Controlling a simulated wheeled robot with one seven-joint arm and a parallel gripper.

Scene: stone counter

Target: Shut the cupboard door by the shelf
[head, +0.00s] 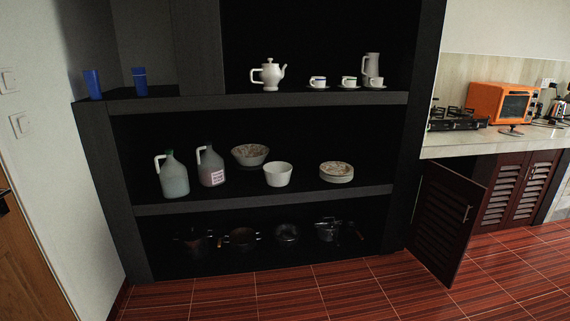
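The cupboard door (445,222) is dark reddish-brown with louvred slats. It stands open, swung out from under the counter just right of the black shelf (262,206). A slim metal handle (466,214) is near its right, free edge. The cupboard opening behind it is dark, and its inside is mostly hidden. My gripper is not in view, so its state and its distance from the door do not show.
Shut louvred doors (515,190) stand right of the open one. The counter (470,143) carries a black stove (453,120) and an orange oven (503,103). The shelf holds jugs, bowls, cups and pots. The red tiled floor (340,292) in front is clear.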

